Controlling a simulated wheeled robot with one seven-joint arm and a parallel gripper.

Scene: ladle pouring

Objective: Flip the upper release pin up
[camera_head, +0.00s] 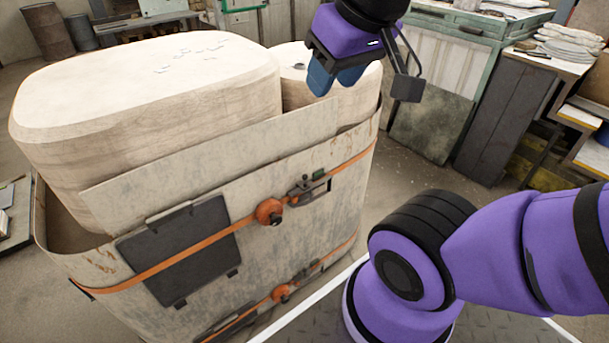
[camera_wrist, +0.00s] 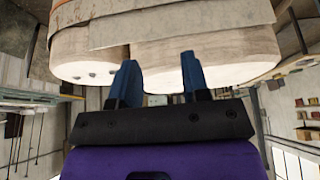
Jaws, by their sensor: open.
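The upper latch (camera_head: 308,188) is a small metal fitting with a dark slot and a green bit, on the upper orange strap (camera_head: 190,247) of a large worn metal flask. I cannot make out the pin's exact position at this size. An orange knob (camera_head: 269,211) sits just left of the latch. My gripper (camera_head: 335,82) is above the flask's right rim, well above the latch and apart from it. Its blue fingers are spread and empty; they also show in the wrist view (camera_wrist: 159,80), where the latch is not visible.
Two pale rounded blocks (camera_head: 150,75) rise out of the flask (camera_head: 110,180). A lower strap carries another orange knob (camera_head: 280,293). A dark plate (camera_head: 180,250) hangs on the front wall. A green cabinet (camera_head: 470,50) and shelves stand behind right.

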